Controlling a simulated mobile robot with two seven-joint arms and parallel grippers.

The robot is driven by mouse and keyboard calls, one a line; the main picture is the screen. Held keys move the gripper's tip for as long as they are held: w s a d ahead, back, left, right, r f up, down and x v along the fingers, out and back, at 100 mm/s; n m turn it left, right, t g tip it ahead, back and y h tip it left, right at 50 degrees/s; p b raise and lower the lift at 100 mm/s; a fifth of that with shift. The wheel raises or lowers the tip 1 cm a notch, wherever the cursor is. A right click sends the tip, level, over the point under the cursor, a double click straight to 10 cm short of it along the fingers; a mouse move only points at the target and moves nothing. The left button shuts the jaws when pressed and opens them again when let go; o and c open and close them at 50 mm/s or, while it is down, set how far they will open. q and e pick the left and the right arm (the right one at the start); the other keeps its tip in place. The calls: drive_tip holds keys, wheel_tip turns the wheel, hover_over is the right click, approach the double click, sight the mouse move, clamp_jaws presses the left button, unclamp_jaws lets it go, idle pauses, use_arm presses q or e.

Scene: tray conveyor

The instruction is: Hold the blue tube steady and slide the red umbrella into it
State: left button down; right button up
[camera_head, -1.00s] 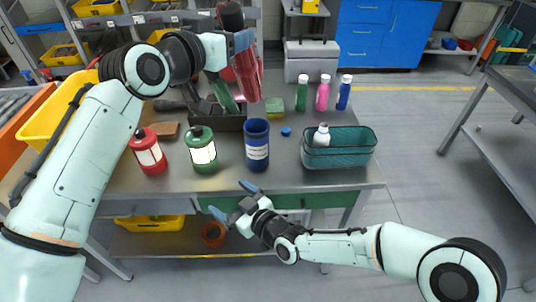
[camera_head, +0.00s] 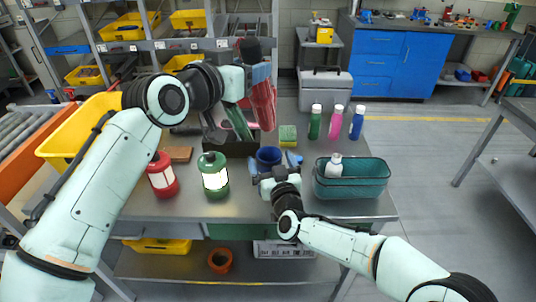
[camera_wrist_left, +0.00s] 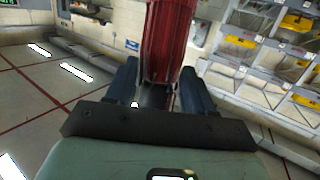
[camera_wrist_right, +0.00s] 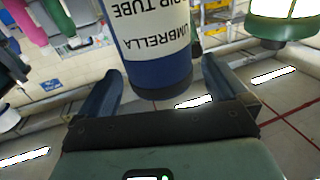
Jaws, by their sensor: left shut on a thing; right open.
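The red umbrella (camera_head: 263,105) is shut in my left gripper (camera_head: 254,74), raised above the back of the table with its folded canopy hanging downward. It also stands between the fingers in the left wrist view (camera_wrist_left: 168,40). The blue tube (camera_head: 268,155) stands upright on the table, partly hidden behind my right gripper (camera_head: 276,161). My right gripper is open, with a finger on each side of the tube. In the right wrist view the tube (camera_wrist_right: 150,72) with its white "UMBRELLA" label shows between the spread fingers. The umbrella is above and behind the tube, apart from it.
A red canister (camera_head: 162,176) and a green canister (camera_head: 214,177) stand left of the tube. A teal basket (camera_head: 352,187) with a white bottle is at right. Green, pink and blue bottles, a sponge (camera_head: 288,135) and a dark box with a green umbrella (camera_head: 238,122) are behind.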

sight(266, 150)
drive_tip(key=shift+x, duration=1.95)
drive_tip(key=shift+c, duration=0.7)
drive_tip(key=c, duration=0.9)
